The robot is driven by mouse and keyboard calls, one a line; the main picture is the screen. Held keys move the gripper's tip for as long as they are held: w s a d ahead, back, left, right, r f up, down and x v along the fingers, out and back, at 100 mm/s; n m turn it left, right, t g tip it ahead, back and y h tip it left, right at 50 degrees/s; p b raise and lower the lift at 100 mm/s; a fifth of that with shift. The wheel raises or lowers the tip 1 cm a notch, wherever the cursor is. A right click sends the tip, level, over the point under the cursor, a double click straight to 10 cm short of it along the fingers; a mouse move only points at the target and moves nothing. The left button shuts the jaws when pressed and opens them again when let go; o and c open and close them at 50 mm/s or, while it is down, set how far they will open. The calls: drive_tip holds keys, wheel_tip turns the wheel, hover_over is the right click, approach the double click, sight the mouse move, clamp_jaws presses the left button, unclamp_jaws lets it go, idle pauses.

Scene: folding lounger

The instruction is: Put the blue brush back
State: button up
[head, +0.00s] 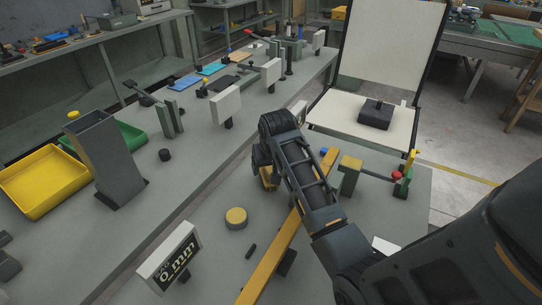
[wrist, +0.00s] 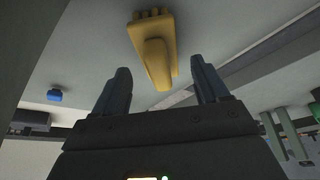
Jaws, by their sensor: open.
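My gripper (wrist: 160,68) is open, with its two dark fingers apart in the wrist view. A yellow block-like piece (wrist: 152,50) with a notched end shows beyond and between the fingertips, apart from them. It shows partly behind my arm in the head view (head: 268,180). A small blue object (head: 323,151) sits on the grey bench just right of my arm. A small blue object also shows at the left in the wrist view (wrist: 55,95). I cannot tell whether either is the blue brush; no bristles or handle are clear. My fingertips are hidden in the head view.
A long yellow bar (head: 262,274) lies on the bench under my arm. A round yellow-topped puck (head: 236,217) and a display marked mm (head: 168,258) stand to the left. A yellow tray (head: 42,183) is farther left. A white panel stand (head: 392,40) stands behind.

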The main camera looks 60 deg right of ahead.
drive_tip(key=v, duration=0.9)
idle(0.3)
